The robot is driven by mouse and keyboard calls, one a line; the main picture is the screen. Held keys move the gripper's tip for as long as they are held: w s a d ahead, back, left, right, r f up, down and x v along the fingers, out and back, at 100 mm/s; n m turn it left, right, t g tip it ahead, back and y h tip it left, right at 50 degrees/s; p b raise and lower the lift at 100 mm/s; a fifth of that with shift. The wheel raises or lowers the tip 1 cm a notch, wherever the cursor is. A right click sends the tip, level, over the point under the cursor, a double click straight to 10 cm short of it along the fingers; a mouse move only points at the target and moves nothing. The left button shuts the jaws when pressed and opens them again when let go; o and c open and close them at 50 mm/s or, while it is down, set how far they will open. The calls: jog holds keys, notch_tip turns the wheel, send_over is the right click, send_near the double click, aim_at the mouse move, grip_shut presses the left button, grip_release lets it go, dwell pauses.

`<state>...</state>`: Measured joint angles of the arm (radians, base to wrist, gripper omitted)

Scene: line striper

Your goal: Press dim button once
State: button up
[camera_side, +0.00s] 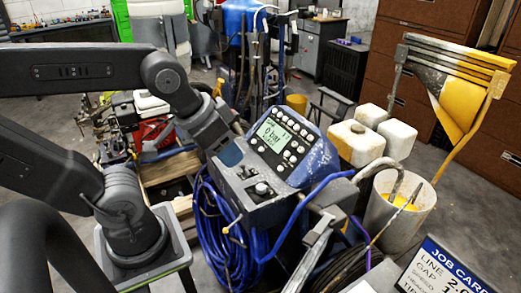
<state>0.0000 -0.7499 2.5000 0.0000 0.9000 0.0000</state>
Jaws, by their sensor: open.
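The line striper's blue control panel (282,150) faces up in the middle of the side view. Its small lit screen (273,134) shows text, and several round pale buttons (294,144) sit beside and below it. The button labels are too small to read, so I cannot tell which one is the dim button. My gripper (237,127) is at the panel's upper left edge, close to the screen. Its fingers are small and partly hidden here. I cannot tell whether it touches the panel.
White jugs (356,143), a paint bucket (398,212) and a job card (440,268) stand to the right.

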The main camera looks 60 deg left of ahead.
grip_shut()
dwell(1.4)
